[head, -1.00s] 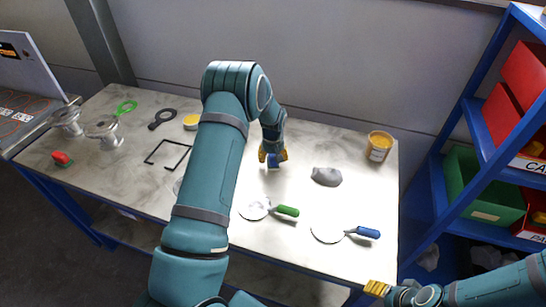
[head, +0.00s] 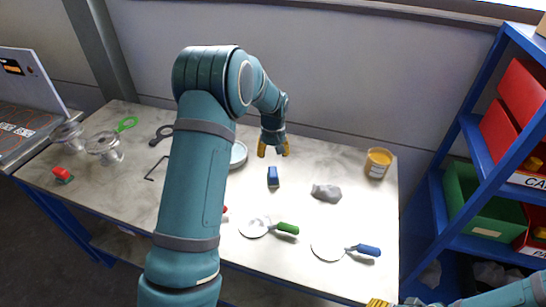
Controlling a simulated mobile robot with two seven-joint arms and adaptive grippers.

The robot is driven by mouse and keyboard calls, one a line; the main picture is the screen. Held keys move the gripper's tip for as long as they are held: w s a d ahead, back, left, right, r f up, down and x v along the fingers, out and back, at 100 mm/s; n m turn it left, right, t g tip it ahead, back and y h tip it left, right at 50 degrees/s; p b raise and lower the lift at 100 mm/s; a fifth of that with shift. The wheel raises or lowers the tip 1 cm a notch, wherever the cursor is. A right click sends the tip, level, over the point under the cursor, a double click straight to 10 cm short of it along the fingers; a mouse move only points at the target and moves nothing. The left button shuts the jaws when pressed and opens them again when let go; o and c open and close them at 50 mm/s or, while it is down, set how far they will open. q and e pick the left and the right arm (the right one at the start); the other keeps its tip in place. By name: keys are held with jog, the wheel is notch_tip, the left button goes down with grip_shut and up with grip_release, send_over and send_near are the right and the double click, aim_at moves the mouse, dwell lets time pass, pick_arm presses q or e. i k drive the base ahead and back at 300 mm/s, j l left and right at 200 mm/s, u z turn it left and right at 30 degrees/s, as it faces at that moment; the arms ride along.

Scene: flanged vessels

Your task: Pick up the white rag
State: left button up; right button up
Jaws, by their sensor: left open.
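A crumpled light grey-white rag (head: 326,193) lies on the worktable, right of its middle. My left gripper (head: 273,151) hangs over the table, fingers pointing down and apart, with nothing between them. It is to the left of the rag and farther back, not touching it. My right gripper (head: 379,303) shows only as yellow fingertips at the bottom edge near the table's front right corner. The rest of it is cut off, so its opening is unclear.
A blue block (head: 273,177) stands just in front of the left gripper. A green-handled tool (head: 286,228) and a blue-handled tool (head: 366,249) lie in front of the rag. A yellow tub (head: 377,163) stands behind it. A blue shelf (head: 440,195) rises on the right.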

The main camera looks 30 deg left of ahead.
aim_at(330, 193)
jog(key=k, duration=1)
